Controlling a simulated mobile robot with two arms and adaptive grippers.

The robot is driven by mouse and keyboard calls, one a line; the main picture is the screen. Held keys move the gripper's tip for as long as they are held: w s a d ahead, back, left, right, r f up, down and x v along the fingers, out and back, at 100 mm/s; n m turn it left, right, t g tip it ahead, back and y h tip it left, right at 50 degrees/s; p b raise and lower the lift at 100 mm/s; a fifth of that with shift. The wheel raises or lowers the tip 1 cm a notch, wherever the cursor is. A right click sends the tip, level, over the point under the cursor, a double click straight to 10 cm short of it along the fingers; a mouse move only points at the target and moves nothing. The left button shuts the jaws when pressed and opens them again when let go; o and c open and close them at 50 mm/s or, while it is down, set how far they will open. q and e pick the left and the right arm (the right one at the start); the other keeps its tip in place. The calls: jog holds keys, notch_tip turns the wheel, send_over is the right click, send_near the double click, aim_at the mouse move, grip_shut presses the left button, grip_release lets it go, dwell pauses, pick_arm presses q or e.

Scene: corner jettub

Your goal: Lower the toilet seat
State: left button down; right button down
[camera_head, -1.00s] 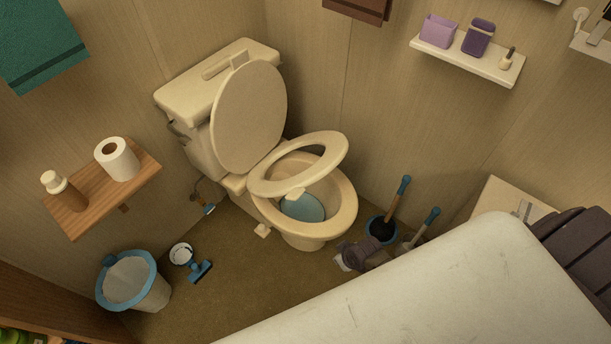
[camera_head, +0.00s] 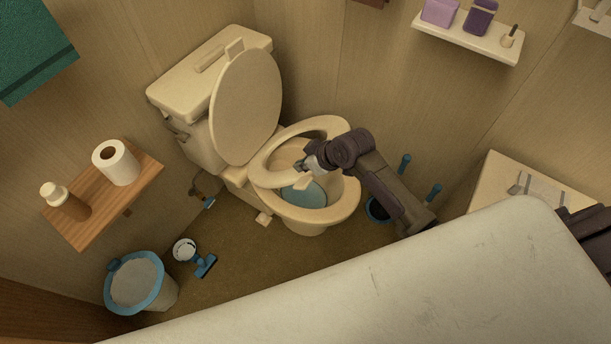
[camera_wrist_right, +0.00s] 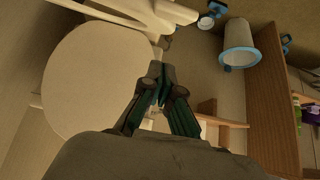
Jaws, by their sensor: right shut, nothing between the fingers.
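The toilet seat (camera_head: 325,127) is a cream ring, tilted partly up above the bowl (camera_head: 345,205). The round lid (camera_head: 247,105) stands up against the tank (camera_head: 205,75); it also fills the left of the right wrist view (camera_wrist_right: 95,85). My right gripper (camera_head: 303,165) is at the seat's opening in the head view, its arm crossing the seat's right side. I cannot tell whether it touches the seat. Its fingers (camera_wrist_right: 161,85) are shut and empty in the wrist view. My left gripper is not in view.
A wooden shelf (camera_head: 75,215) holds a paper roll (camera_head: 115,163) and a bottle (camera_head: 66,201). A blue-rimmed bin (camera_head: 165,292) stands below. Blue-handled tools (camera_head: 434,194) stand right of the toilet, partly hidden by my arm. A pale tub-like surface (camera_head: 420,285) spans the front.

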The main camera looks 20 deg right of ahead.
aim_at(306, 181)
jog(key=f, duration=0.2)
jog(key=w+f, duration=0.1)
jog(key=shift+a, duration=0.4)
jog(key=shift+s+d+f, duration=0.5)
jog(key=shift+s+f, duration=0.15)
jog(key=shift+f, duration=0.15)
jog(key=shift+s+d+f, duration=0.2)
jog(key=shift+s+f, duration=0.05)
jog(key=shift+f, duration=0.05)
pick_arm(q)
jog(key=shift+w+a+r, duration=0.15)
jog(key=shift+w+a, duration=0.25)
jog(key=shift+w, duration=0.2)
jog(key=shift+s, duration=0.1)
pick_arm(e)
jog(key=shift+f, duration=0.15)
